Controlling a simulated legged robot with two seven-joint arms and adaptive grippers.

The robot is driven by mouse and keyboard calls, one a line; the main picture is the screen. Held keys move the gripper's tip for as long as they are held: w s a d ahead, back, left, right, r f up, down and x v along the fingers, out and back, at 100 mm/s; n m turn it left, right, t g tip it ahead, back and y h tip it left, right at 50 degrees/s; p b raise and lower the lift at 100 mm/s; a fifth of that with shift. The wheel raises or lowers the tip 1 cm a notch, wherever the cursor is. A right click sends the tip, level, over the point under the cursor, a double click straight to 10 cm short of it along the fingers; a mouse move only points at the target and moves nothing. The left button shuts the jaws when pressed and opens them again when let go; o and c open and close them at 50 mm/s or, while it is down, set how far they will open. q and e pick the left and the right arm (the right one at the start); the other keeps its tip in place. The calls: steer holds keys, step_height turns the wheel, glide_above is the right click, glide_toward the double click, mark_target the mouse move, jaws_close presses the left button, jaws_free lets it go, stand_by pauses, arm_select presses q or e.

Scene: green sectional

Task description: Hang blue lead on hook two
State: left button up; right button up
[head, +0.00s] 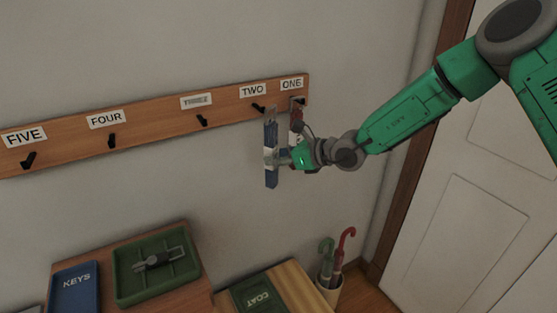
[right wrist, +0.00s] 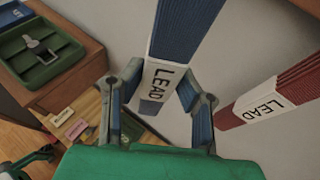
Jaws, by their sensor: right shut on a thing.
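The blue lead (head: 271,180) hangs upright in my right gripper (head: 273,157) in front of the wall rack. Its top is close to hook two (head: 258,107), slightly to its right; I cannot tell whether it touches the hook. In the right wrist view the jaws (right wrist: 160,82) are shut around the blue lead (right wrist: 185,25) at its white LEAD label. A red lead (head: 296,115) hangs at hook one, partly hidden behind my gripper; it also shows in the right wrist view (right wrist: 290,90), apart from the jaws.
The wooden rack (head: 155,123) also carries hook three (head: 202,121), hook four (head: 112,141) and hook five (head: 28,160), all bare. A door (head: 465,230) is at right.

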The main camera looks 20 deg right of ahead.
steer(key=shift+w+a+f, duration=0.15)
steer(key=shift+w, duration=1.4)
steer(key=w, duration=0.1)
steer(key=w+f+b, duration=0.1)
steer(key=w, duration=0.1)
steer(key=shift+w+a+f, duration=0.1)
steer(key=shift+w+f, duration=0.15)
steer(key=shift+w, duration=0.15)
steer(key=shift+b, duration=0.3)
steer(key=o, duration=1)
